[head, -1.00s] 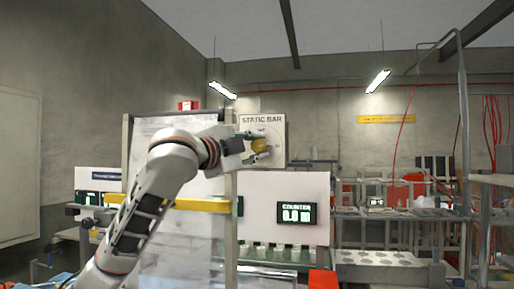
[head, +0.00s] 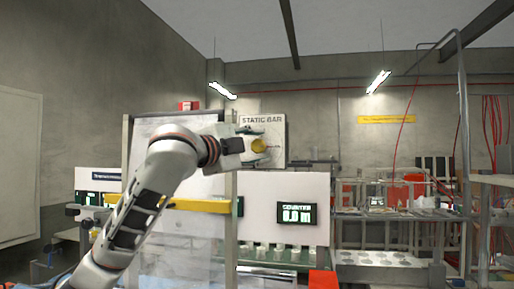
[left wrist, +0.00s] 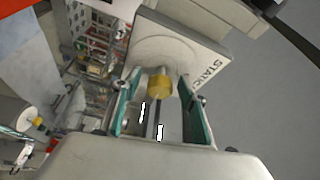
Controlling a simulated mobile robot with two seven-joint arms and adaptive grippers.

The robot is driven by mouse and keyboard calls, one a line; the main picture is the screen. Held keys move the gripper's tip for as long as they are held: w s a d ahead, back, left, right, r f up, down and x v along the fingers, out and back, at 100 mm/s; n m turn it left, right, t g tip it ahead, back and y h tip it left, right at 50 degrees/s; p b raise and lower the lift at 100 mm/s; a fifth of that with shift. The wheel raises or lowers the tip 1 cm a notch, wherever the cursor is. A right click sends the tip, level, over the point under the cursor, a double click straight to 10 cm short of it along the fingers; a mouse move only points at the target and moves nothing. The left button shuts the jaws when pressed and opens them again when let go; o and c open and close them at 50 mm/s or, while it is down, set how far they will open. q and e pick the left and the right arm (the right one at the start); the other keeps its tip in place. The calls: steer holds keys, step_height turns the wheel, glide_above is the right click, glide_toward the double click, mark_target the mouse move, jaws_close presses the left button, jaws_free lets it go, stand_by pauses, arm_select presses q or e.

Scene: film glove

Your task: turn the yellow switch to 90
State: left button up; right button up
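The yellow switch (head: 259,145) is a round knob on the white panel marked STATIC BAR (head: 262,121). In the left wrist view the yellow switch (left wrist: 160,84) sticks out from a pale round dial on the panel (left wrist: 178,45). My left gripper (head: 255,142) is at the panel, in front of the switch. In the left wrist view my left gripper (left wrist: 160,88) is open, one teal-lined finger on each side of the knob, with a gap on both sides. The dial's small marks and the switch's setting are too small to read. My right gripper is not in view.
A framed pale panel with a yellow bar (head: 200,205) stands behind my left arm. A counter display (head: 297,213) sits below the static bar panel. Racks with red cables (head: 400,195) stand at the right. A red box (head: 323,279) is at the bottom.

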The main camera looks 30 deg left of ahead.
arm_select(q)
steer(key=shift+s, duration=0.15)
steer(key=s+a, duration=0.1)
steer(key=s, duration=1)
steer(key=shift+s+a+f, duration=0.3)
steer(key=shift+f, duration=0.15)
